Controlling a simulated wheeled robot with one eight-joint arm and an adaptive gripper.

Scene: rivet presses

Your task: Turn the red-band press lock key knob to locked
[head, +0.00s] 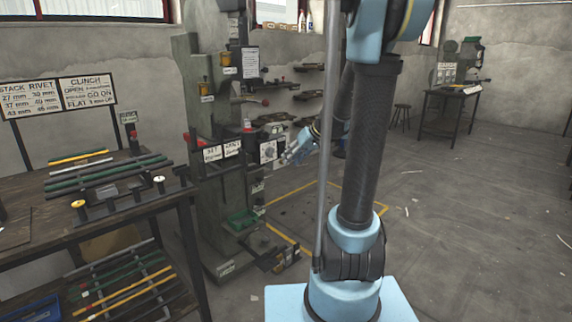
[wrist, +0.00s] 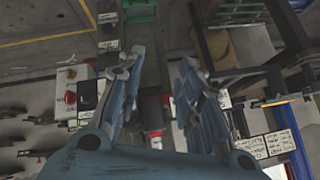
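The rivet press (head: 200,150) is a tall green-grey column left of my arm. A light control panel (head: 268,151) with dark round controls sits on its front side; I cannot tell which of them is the lock key knob. My gripper (head: 295,150) is just right of this panel, with no contact clear to see. In the wrist view my gripper (wrist: 161,62) has its two blue fingers spread with nothing gripped between them. A pale box with a red knob (wrist: 70,97) shows left of the fingers. A red-banded part (wrist: 153,140) shows low between the finger bases.
A workbench (head: 100,220) with rods and spools stands at the left. A green tray (head: 242,219) sits low on the press. Shelves (head: 305,95) line the wall behind. Another machine on a table (head: 447,110) stands far right. The floor (head: 470,220) at the right is mostly clear.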

